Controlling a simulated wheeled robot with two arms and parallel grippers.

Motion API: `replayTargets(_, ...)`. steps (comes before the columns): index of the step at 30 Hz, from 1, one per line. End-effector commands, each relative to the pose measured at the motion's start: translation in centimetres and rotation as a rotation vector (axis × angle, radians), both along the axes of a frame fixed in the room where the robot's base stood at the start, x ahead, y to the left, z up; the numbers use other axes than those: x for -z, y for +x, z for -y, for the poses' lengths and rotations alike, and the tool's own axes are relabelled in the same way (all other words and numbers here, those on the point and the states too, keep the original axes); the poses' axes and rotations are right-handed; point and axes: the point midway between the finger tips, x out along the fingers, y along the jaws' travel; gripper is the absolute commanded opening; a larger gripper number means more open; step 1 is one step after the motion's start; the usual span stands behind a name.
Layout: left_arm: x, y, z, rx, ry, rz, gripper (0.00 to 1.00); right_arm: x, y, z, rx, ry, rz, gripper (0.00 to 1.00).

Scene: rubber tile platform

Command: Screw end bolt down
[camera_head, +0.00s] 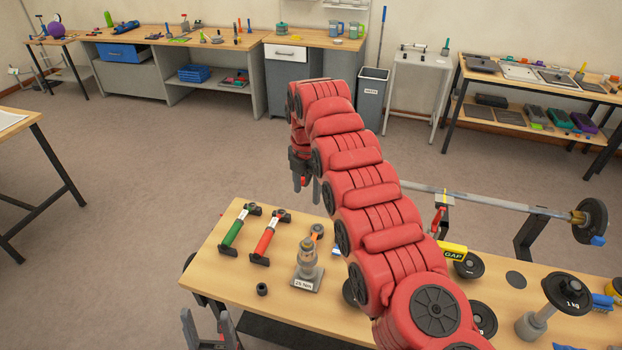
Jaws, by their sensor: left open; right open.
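A long grey bar (480,203) lies across the workbench (225,284) on dark supports. Its right end carries a brass-coloured collar (577,218) and a black disc (593,220). I cannot tell which part is the end bolt; my red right arm hides the bar's left part. My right gripper (307,192) is open, pointing down beyond the bench's back edge, left of the visible bar. It holds nothing that I can see. My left gripper (208,325) is low at the bottom edge, in front of the bench's left corner, open and apart from the tools.
A green-handled tool (233,231), a red-handled tool (266,240), a black ring (262,289) and a metal device (307,262) with a label stand on the bench's left. A yellow GAP sign (453,251) and black discs (469,266) are right of my arm.

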Motion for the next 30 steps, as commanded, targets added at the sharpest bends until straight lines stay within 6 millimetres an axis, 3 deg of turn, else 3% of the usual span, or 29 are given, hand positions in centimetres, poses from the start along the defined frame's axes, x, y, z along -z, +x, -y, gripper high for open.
replayTargets(3, 0.1, 0.0, 0.0, 0.000, 0.000, 0.000, 0.62, -0.6, -1.2, 0.1, -0.033, -0.012, -0.039, 0.62)
replayTargets(8, 1.3, 0.0, 0.0, 0.000, 0.000, 0.000, 0.62, 0.6, -1.2, 0.1, -0.034, -0.012, -0.042, 0.62)
replayTargets(18, 6.9, 0.0, 0.0, 0.000, 0.000, 0.000, 0.62, 6.4, -1.1, 0.1, -0.032, -0.012, -0.039, 0.62)
replayTargets(24, 7.0, 0.0, 0.0, 0.000, 0.000, 0.000, 0.62, 8.7, -1.1, 0.3, -0.030, -0.010, -0.038, 0.62)
replayTargets(30, 5.1, 0.0, 0.0, 0.000, 0.000, 0.000, 0.62, 11.2, -1.2, 0.1, -0.031, -0.011, -0.042, 0.62)
